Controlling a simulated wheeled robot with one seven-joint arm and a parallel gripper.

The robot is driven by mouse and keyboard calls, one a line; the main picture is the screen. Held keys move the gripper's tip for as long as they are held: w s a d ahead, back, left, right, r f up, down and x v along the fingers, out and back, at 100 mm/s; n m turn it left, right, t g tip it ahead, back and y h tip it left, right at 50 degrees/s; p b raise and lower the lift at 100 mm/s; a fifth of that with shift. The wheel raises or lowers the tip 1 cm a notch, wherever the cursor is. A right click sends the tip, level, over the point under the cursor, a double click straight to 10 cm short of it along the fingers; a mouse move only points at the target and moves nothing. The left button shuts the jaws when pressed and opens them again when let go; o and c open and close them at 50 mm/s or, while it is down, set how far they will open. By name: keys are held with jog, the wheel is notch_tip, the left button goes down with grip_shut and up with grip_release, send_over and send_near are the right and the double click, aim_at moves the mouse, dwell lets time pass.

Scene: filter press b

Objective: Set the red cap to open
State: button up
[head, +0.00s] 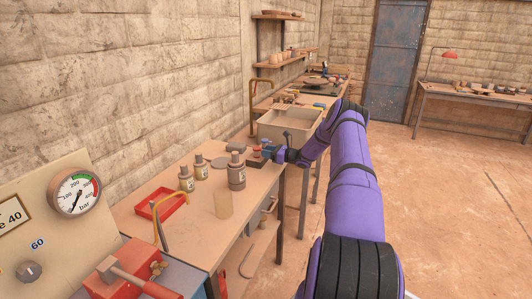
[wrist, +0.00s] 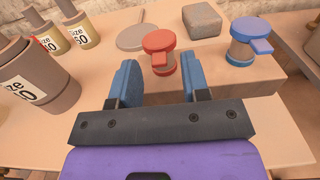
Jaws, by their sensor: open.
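The red cap (wrist: 158,41) sits on a round stub on a tan block in the wrist view, with a red tab on its front side. My gripper (wrist: 160,82) is open and empty. Its two blue fingers point toward the red cap, which shows just beyond the fingertips and roughly midway between them, apart from both. Whether the cap stands open or shut cannot be told.
A blue cap (wrist: 248,33) with a side tab stands right of the red one. A grey block (wrist: 201,19) and a round grey disc (wrist: 136,37) lie behind. Several labelled bottles (head: 237,174) stand to the left.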

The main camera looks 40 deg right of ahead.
jog(key=shift+w+a, duration=0.15)
jog(key=shift+w, duration=0.25)
grip_shut()
jog(key=shift+r, duration=0.15)
